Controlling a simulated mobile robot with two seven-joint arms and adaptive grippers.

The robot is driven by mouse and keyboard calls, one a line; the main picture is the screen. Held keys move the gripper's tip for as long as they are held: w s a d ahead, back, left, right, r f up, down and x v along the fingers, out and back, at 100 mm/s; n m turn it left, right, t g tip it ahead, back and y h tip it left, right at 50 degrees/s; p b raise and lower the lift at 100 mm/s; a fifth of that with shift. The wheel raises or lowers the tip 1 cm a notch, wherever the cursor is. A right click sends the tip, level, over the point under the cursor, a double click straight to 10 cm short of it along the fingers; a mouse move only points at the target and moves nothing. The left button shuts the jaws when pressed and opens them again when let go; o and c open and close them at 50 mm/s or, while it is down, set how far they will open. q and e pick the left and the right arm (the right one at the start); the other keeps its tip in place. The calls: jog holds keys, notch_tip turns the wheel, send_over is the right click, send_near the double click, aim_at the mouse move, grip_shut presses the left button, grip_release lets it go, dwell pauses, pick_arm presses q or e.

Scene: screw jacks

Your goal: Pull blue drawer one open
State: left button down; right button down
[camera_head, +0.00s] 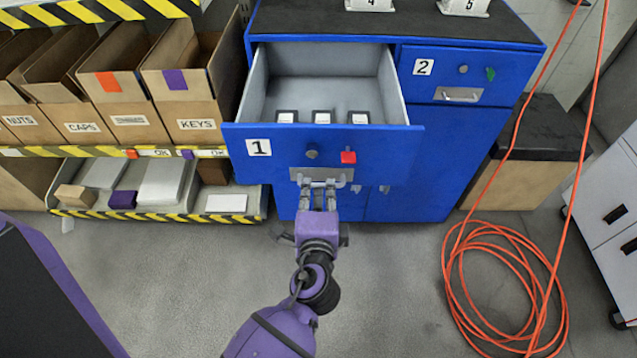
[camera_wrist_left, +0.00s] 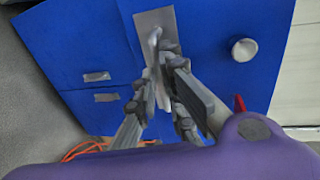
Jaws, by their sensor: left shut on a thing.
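Blue drawer one (camera_head: 240,165) stands pulled out of the blue cabinet (camera_head: 410,190) in the head view. Its front carries a "1" label, a round lock, a red tag and a metal handle (camera_head: 343,178). Several small dark blocks with white tops (camera_head: 322,117) lie inside. My left gripper (camera_head: 318,190) is shut on the handle, its arm reaching up from below. In the left wrist view, the fingers (camera_wrist_left: 163,85) close around the handle (camera_wrist_left: 153,45) against the blue drawer front (camera_wrist_left: 215,30). My right gripper shows in neither view.
Closed blue drawer two (camera_head: 460,75) is on the right, with a green tag. Cardboard boxes (camera_head: 185,90) stand on a shelf to the left. An orange cable (camera_head: 505,285) lies coiled on the floor at right. Grey floor in front of the cabinet is clear.

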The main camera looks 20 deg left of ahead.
pick_arm(q)
jog(key=shift+v, duration=0.8)
jog(key=c, duration=1.8)
grip_release()
jog(key=shift+f, duration=0.2)
jog(key=shift+c, duration=0.2)
jog(key=shift+r, duration=0.1)
jog(key=o, duration=0.8)
jog(key=r, duration=0.6)
jog(key=w+r, duration=0.1)
jog(key=r, duration=0.2)
jog(key=shift+w+r, duration=0.1)
jog(key=shift+r, duration=0.1)
jog(key=shift+s+d+r, duration=0.1)
jog(key=shift+s+r, duration=0.45)
jog(key=shift+r, duration=0.1)
jog(key=c, duration=0.6)
jog(key=shift+s, duration=0.2)
jog(key=shift+c, duration=1)
jog(key=shift+w+f, duration=0.25)
jog(key=shift+f, duration=0.15)
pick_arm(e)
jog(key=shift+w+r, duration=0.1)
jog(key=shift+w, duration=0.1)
